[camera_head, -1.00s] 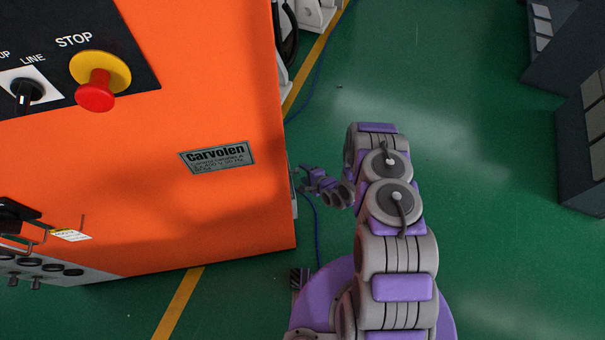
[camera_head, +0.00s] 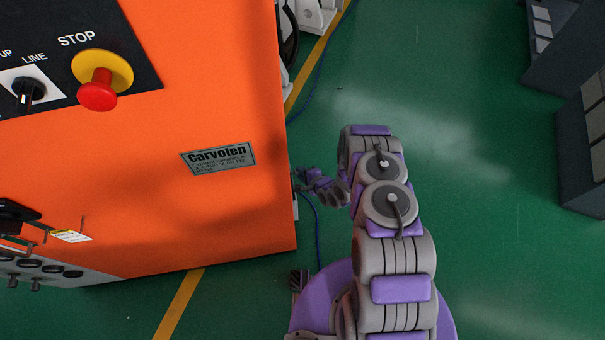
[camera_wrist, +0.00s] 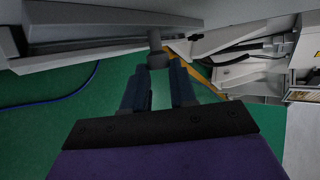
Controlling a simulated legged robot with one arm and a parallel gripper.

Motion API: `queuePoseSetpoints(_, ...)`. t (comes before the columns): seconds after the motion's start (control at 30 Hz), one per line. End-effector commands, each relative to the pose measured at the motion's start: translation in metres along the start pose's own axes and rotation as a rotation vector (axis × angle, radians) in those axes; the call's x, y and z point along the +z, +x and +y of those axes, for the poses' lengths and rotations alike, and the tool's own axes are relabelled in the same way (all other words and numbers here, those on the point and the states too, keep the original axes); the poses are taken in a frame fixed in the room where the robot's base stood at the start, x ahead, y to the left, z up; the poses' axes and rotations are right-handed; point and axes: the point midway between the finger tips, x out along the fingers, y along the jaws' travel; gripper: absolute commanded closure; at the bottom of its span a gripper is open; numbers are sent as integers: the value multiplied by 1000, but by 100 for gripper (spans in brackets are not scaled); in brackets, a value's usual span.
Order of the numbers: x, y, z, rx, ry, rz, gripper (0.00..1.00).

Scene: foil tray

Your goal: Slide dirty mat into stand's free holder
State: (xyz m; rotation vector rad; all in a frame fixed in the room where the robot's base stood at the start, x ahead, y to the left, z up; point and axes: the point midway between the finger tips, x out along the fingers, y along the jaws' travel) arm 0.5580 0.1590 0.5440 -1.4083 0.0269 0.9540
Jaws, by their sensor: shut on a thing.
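My gripper (camera_wrist: 160,72) shows in the wrist view with two dark blue fingers. They are shut on a small grey knob (camera_wrist: 157,60) with a short stem that runs up to a grey panel (camera_wrist: 110,15). I cannot make out a dirty mat or a stand with holders in either view. In the head view my gripper is at the right edge of the orange cabinet (camera_head: 200,220), low down, and what it holds is hidden there by the cabinet's side.
The orange cabinet has a red stop button (camera_head: 97,95) and fills the left of the head view. A blue cable (camera_head: 317,235) lies on the green floor beside my arm. Dark cabinets (camera_head: 585,140) stand at far right. The floor between is clear.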

Motion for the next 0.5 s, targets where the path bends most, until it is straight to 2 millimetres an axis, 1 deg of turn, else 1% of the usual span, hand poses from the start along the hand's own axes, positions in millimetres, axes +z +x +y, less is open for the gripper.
queuePoseSetpoints(0.03, 1, 0, 2, 4, 0, -3, 97)
queuePoseSetpoints(0.07, 2, 0, 2, 4, 0, -3, 99)
queuePoseSetpoints(0.1, 1, 0, 2, 4, 0, -4, 100)
queuePoseSetpoints(0.33, 2, 0, 2, 5, 0, -8, 100)
queuePoseSetpoints(0.5, 4, -3, -2, 5, 0, -8, 100)
